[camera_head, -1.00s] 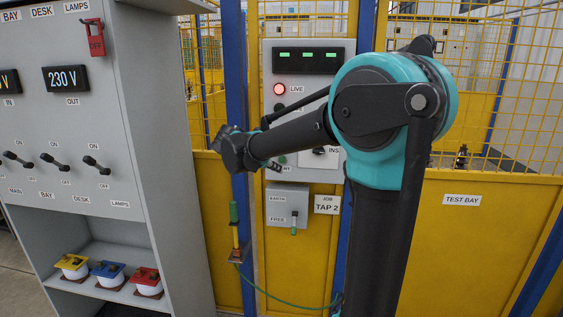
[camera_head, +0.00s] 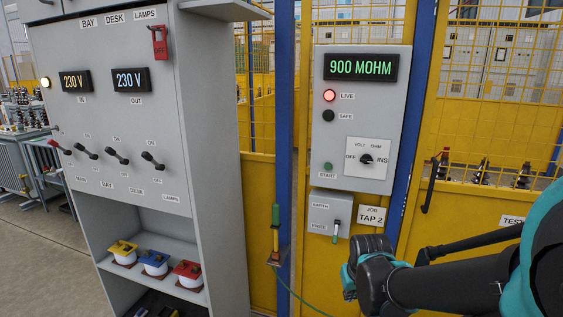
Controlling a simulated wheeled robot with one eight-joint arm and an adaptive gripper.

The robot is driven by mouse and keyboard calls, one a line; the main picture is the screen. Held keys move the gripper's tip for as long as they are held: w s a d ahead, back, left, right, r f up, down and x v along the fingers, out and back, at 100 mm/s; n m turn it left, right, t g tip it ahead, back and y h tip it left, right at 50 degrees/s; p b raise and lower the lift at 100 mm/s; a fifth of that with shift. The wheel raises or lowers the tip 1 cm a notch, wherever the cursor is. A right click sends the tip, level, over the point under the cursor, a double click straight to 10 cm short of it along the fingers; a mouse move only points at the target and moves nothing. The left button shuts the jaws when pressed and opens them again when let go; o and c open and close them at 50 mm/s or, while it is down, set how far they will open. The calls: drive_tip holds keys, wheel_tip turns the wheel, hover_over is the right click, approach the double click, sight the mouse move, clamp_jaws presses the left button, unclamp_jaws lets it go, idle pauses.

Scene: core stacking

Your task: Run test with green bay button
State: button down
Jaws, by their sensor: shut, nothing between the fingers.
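The grey bay panel (camera_head: 394,75) hangs on the yellow fence right of centre. Its green START button (camera_head: 328,166) is at the lower left of the panel and is unobstructed. The display (camera_head: 361,67) reads 900 MOHM in green. The red LIVE lamp (camera_head: 329,96) is lit and the SAFE lamp (camera_head: 328,116) is dark. The selector knob (camera_head: 366,159) sits between OFF and INS; its exact pointing is hard to tell. My gripper (camera_head: 349,281) is below the panel, apart from the button, shut and empty; its fingertips are partly hidden.
An EARTH/FREE switch box (camera_head: 329,213) and a TAP 2 job label (camera_head: 371,216) are below the panel.

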drive_tip(key=shift+s+a+f+m, duration=0.15)
drive_tip(key=shift+s+f+m, duration=0.1)
drive_tip(key=shift+s+m, duration=0.15)
